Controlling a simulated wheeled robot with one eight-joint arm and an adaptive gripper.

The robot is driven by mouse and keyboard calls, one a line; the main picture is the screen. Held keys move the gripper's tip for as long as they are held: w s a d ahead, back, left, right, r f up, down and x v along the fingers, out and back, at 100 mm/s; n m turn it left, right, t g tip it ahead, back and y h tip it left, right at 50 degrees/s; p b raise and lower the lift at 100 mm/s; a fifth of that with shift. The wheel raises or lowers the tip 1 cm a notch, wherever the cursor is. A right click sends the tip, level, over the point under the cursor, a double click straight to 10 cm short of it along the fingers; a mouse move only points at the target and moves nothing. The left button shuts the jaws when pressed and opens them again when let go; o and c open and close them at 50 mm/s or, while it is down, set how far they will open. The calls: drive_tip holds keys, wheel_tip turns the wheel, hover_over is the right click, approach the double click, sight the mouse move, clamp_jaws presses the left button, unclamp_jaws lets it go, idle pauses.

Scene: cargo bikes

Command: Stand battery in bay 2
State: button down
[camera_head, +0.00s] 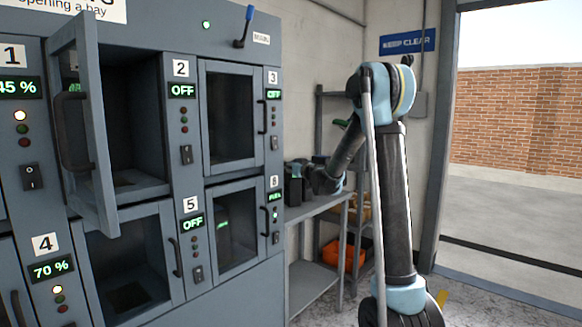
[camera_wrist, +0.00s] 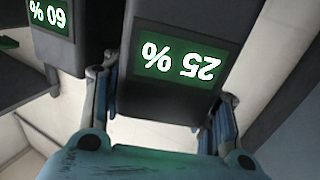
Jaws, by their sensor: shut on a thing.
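A dark battery with a green "25 %" display (camera_wrist: 180,62) is between the two fingers of my gripper (camera_wrist: 168,92), which is shut on it. In the head view my gripper (camera_head: 318,179) is at the bench, beside dark battery shapes (camera_head: 294,186); I cannot tell there which one is held, or whether it is lifted. Bay 2 (camera_head: 135,182), left of its "2" label, looks empty. Its door (camera_head: 85,130) stands open, swung out to the left. Its display (camera_head: 182,91) reads OFF.
A second battery showing "60 %" (camera_wrist: 50,14) stands close beside the held one. The bench (camera_head: 315,207) stands right of the cabinet, with an orange crate (camera_head: 354,256) beyond it. Bay 3's door (camera_head: 230,117) is shut. The open bay 2 door juts out from the cabinet.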

drive_tip(key=c, duration=0.9)
unclamp_jaws()
drive_tip(key=v, duration=1.2)
drive_tip(key=shift+r, duration=0.1)
